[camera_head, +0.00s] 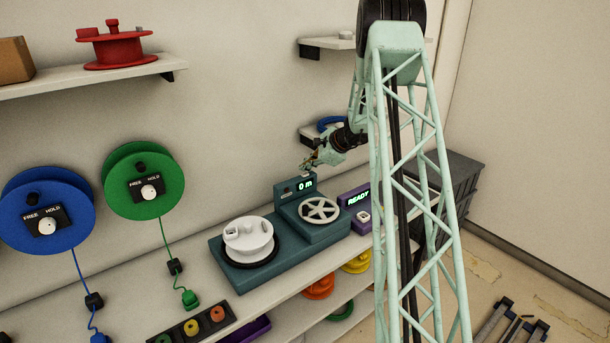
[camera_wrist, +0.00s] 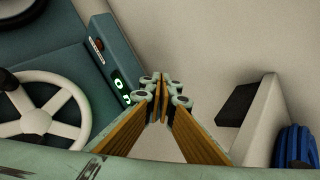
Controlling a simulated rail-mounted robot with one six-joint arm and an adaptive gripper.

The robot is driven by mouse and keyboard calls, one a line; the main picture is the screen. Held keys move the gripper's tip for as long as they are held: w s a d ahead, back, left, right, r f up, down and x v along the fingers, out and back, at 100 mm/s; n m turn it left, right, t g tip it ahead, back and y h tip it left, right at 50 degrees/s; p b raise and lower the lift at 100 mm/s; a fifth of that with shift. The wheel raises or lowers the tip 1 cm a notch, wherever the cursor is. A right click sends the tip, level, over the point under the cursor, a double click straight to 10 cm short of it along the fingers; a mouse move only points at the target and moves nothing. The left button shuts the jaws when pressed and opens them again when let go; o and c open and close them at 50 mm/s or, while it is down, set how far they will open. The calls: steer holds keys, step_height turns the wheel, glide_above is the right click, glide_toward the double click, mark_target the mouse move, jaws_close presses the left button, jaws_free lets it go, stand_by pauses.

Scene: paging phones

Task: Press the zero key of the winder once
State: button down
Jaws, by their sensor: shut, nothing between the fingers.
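The winder (camera_head: 268,243) is a teal unit on the bench with a white reel on its left and a white spoked wheel (camera_head: 320,210) on its right. Its upright panel (camera_head: 296,187) carries a green display (camera_head: 305,185) reading "0 m". A small brownish key (camera_wrist: 98,44) sits on the panel beside the display in the wrist view; I cannot read its label. My gripper (camera_head: 308,166) is above the panel. In the wrist view the gripper (camera_wrist: 163,82) is shut and empty, its tips apart from the key, to the right of the panel.
A purple box (camera_head: 357,208) showing "READY" stands right of the winder. Small wall shelves (camera_head: 330,43) are behind my arm; one bracket and a blue item (camera_wrist: 296,147) show at right in the wrist view. Blue (camera_head: 47,210) and green (camera_head: 144,181) reels hang at left.

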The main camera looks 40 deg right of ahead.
mark_target(305, 174)
steer(key=shift+r+p, duration=0.9)
steer(key=shift+r, duration=1.45)
